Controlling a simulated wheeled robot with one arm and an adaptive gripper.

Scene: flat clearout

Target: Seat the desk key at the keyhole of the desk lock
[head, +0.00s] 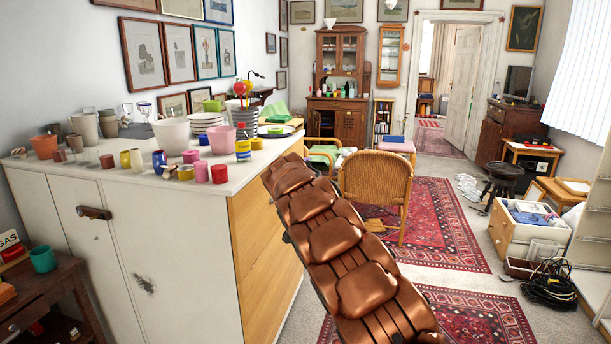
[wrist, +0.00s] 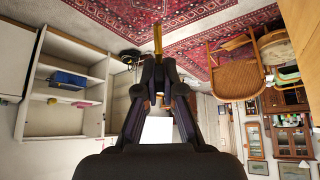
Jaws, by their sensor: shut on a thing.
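In the wrist view my gripper (wrist: 158,62) is shut on a slim brass-coloured piece, which looks like the desk key (wrist: 157,38). It points up in the picture, past the fingertips, over the rug and pale floor. The part between the fingers is hidden. In the head view my copper-coloured arm crosses the lower middle, and neither the gripper nor the key shows. I cannot make out the desk lock or its keyhole in either view. The key touches nothing but my fingers, as far as I see.
A white cabinet (head: 70,225) at the left bears many cups, pots and plates. A wicker chair (head: 376,185) stands beyond my arm on the red rug (head: 440,220). An open drawer unit (head: 520,230) and black cables (head: 550,285) lie right. Carpet between is free.

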